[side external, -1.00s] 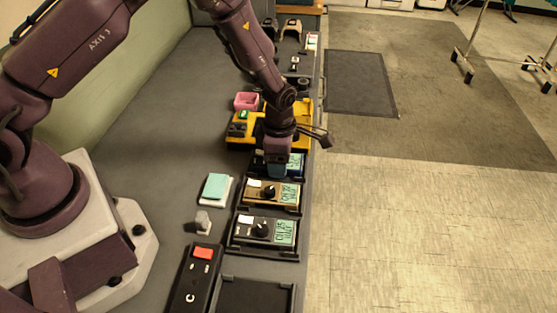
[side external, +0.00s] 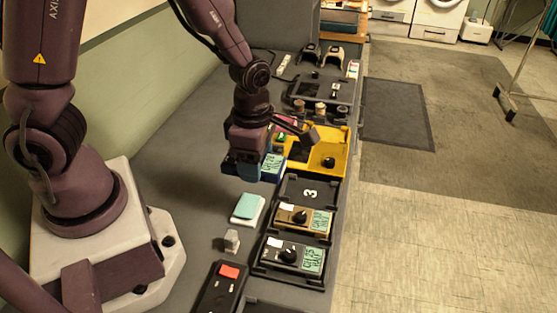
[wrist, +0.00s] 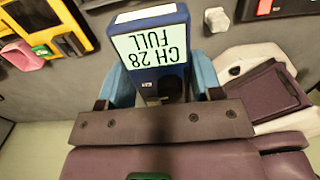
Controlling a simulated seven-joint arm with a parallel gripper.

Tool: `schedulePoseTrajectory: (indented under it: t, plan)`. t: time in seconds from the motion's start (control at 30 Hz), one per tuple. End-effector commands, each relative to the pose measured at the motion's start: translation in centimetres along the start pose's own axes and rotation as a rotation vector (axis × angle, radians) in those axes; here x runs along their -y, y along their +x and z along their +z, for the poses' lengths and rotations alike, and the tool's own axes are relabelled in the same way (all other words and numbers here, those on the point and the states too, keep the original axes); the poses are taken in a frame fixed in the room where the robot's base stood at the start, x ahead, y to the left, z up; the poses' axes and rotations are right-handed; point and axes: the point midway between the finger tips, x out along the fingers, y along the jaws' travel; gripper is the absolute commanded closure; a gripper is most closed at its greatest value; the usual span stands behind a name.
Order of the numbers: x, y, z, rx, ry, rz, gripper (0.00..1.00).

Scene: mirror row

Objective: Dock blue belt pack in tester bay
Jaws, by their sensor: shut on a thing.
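My gripper (side external: 248,150) is shut on the blue belt pack (side external: 268,170), which hangs above the bench left of the black rack. In the wrist view the pack (wrist: 160,22) sits between the light-blue fingers, its pale screen reading "CH 28 FULL" upside down. The yellow tester (side external: 335,143) lies beyond and right of the pack, with a dark recess and a black knob. Its left part is partly hidden by my gripper. Part of a yellow unit also shows at the wrist view's top left (wrist: 84,40).
The rack slot marked 3 (side external: 311,186) is empty. A tan pack (side external: 290,214) and a grey pack (side external: 283,254) sit in nearer slots. A teal-topped pad (side external: 247,207), a small grey block (side external: 232,241) and a black unit with a red label (side external: 222,288) stand left of the rack.

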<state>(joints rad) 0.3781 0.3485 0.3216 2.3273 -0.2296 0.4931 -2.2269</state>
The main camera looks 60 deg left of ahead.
Motion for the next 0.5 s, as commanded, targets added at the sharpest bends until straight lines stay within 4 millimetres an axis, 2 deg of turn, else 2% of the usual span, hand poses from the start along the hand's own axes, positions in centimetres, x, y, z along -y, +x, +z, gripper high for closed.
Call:
schedulePoseTrajectory:
  t: [0.07,0.17,0.27,0.5]
  plan:
    - [0.1,-0.3,-0.2,0.001,-0.001,0.001,0.69]
    - [-0.7,-0.4,0.3,-0.001,-0.005,0.005,0.69]
    - [-2.9,-0.4,1.7,-0.004,-0.010,0.013,0.69]
    - [-10.6,-0.1,6.3,-0.013,-0.018,0.030,0.69]
